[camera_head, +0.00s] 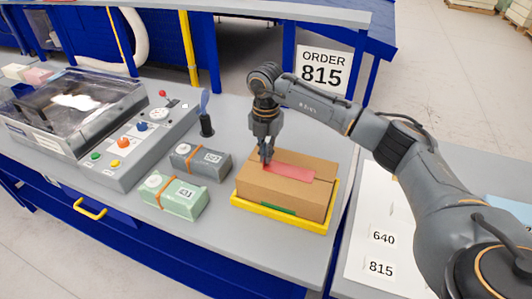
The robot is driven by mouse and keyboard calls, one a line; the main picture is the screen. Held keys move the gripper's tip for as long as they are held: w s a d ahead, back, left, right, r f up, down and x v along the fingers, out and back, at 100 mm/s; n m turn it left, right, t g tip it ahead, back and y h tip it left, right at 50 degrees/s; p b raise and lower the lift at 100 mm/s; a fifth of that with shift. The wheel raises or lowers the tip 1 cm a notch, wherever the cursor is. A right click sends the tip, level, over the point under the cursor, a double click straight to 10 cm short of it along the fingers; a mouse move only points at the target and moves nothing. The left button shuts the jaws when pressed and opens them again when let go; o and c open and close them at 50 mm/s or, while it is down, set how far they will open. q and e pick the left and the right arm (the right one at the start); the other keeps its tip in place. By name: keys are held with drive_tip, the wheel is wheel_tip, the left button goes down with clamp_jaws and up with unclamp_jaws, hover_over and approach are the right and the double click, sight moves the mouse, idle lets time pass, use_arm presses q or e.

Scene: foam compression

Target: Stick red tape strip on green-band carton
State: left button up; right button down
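A brown carton (252,188) sits in a yellow tray (297,224) on the grey bench. A green band (277,208) shows low on its front side. A red tape strip (291,173) lies along the carton's top. My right gripper (266,157) points down at the strip's left end, its fingertips at or just above the carton top. The fingers look close together, but I cannot tell whether they pinch the strip's end. My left gripper is not in view.
A grey pack (201,163) and a green pack (174,197) with orange bands lie left of the tray. A machine with a button panel (140,143) stands further left. An order sign (321,72) reading 815 is behind. Label sheets (380,268) lie at right.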

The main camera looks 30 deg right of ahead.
drive_tip(key=shift+s+f, duration=0.1)
drive_tip(key=shift+f, duration=0.1)
drive_tip(key=c, duration=1.4)
unclamp_jaws()
drive_tip(key=shift+c, duration=0.2)
drive_tip(key=shift+r, duration=0.2)
drive_tip(key=shift+r+p, duration=2.35)
drive_tip(key=shift+r, duration=1.15)
drive_tip(key=shift+f, duration=0.1)
